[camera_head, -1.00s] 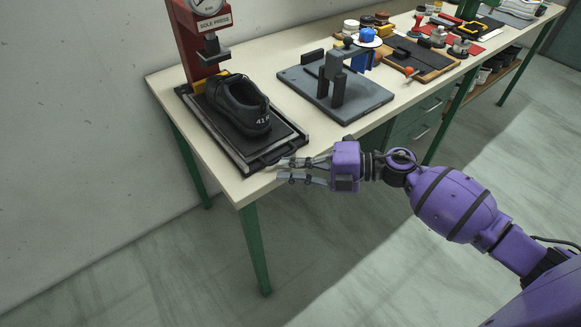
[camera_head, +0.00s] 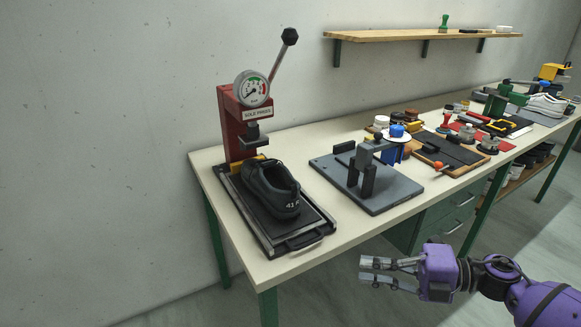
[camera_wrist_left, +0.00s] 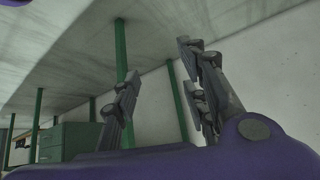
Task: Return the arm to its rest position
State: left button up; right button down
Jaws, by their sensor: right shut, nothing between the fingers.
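My right gripper (camera_head: 366,271) is in front of the table's front edge in the head view, over the floor. Its fingers are shut and empty, and it touches nothing that I can see. My left gripper (camera_wrist_left: 165,88) shows only in the left wrist view, with its fingers apart and nothing between them. A black shoe (camera_head: 272,188) stands on the sliding tray (camera_head: 309,238) of the red sole press (camera_head: 232,130). My right gripper is to the right of the tray's handle and apart from it.
The pale workbench (camera_head: 215,157) also holds a grey plate with a clamp fixture (camera_head: 400,192), and tools farther right. A wall shelf (camera_head: 400,36) hangs behind. The left wrist view shows green legs (camera_wrist_left: 121,50) and a green cabinet (camera_wrist_left: 72,141). Open floor lies in front.

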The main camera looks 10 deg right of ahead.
jog(key=w+d+m+t+h, duration=0.3)
jog(key=w+m+t+h, duration=0.15)
jog(key=m+t, duration=0.25)
jog(key=s+d+f+m+h+p, duration=0.1)
jog(key=s+f+m+h+p, duration=0.1)
jog(key=s+f+m+h, duration=0.3)
jog(key=s+d+f+m+h+p, duration=0.1)
jog(key=s+f+m+h+p, duration=0.15)
jog(key=f+m, duration=0.45)
pick_arm(q)
notch_tip(320, 180, up, 8)
jog(key=w+p, duration=0.2)
jog(key=p, duration=0.2)
jog(key=shift+w+d+r+t, duration=0.2)
jog(key=shift+d+r+t, duration=0.1)
jog(key=shift+d, duration=0.15)
pick_arm(e)
jog(key=s+a+f+m+g, duration=0.1)
jog(key=s+a+f+m, duration=0.2)
jog(key=s, duration=0.5)
jog(key=s+a+f+m+g+h, duration=0.1)
jog(key=s+a+f+m+g, duration=0.1)
jog(key=s, duration=0.7)
jog(key=s+a+f+m+g+h, duration=0.1)
jog(key=s+a+f+m, duration=0.3)
jog(key=s, duration=0.5)
jog(key=shift+s+a+f+m+g, duration=0.2)
jog(key=shift+a+f+m+g, duration=0.15)
jog(key=shift+g, duration=0.25)
